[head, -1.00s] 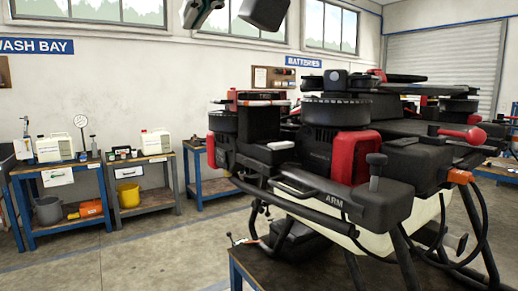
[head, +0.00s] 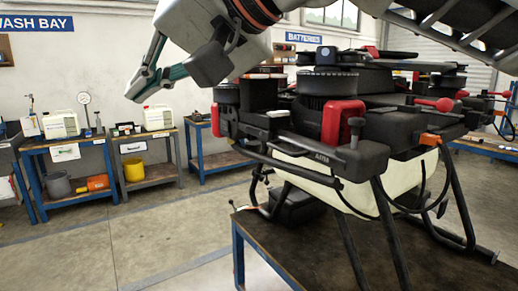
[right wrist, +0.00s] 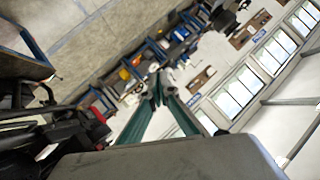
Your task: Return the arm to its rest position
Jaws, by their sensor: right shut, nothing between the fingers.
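My right gripper (head: 140,92) hangs at the upper left of the head view, on an arm that reaches across the top of the picture. Its green-edged fingers are together with nothing between them, and they also show in the right wrist view (right wrist: 158,92). The gripper is in the air left of the spray drone (head: 340,120) and apart from it. The drone is black with red parts and a pale tank, and stands on a dark workbench (head: 300,240). Part of the drone's top is hidden behind my arm. My left gripper is not in view.
Blue-framed benches (head: 68,148) along the back wall hold white jugs (head: 61,125) and a gauge. A yellow bucket (head: 134,169) and a grey bucket (head: 57,185) sit on lower shelves. The floor (head: 140,235) left of the drone's workbench is clear.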

